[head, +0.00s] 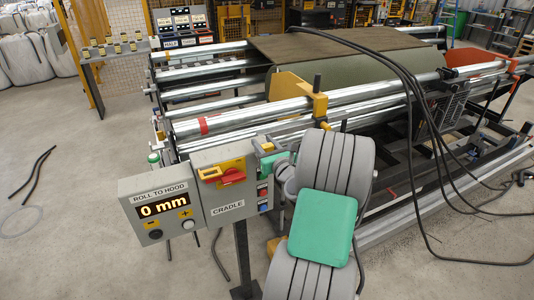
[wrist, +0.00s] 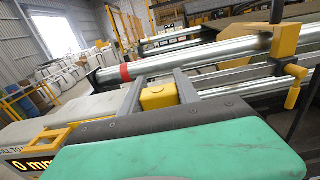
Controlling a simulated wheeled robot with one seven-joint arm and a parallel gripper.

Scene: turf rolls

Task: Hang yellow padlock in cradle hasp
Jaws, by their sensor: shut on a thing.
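The yellow padlock (wrist: 158,96) sits between the two grey fingers of my gripper (wrist: 160,82) in the wrist view, which are shut on it. Its shackle cannot be made out. In the head view my arm hides most of the gripper, and I cannot make out the padlock there. The grey cradle box (head: 228,207), labelled CRADLE, carries a yellow hasp plate with a red handle (head: 232,176). A yellow loop (head: 209,173) stands out at its left. My gripper is right of this box, apart from the hasp. A yellow bracket (wrist: 42,146) shows lower left in the wrist view.
The ROLL TO HOOD display box (head: 160,210) reads 0 mm, left of the cradle box. Steel rollers (head: 240,115) and a yellow bracket (head: 290,87) stand behind. Black hoses (head: 412,90) hang at the right. The floor at left is mostly open. A rack (head: 110,47) holds several padlock-like items.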

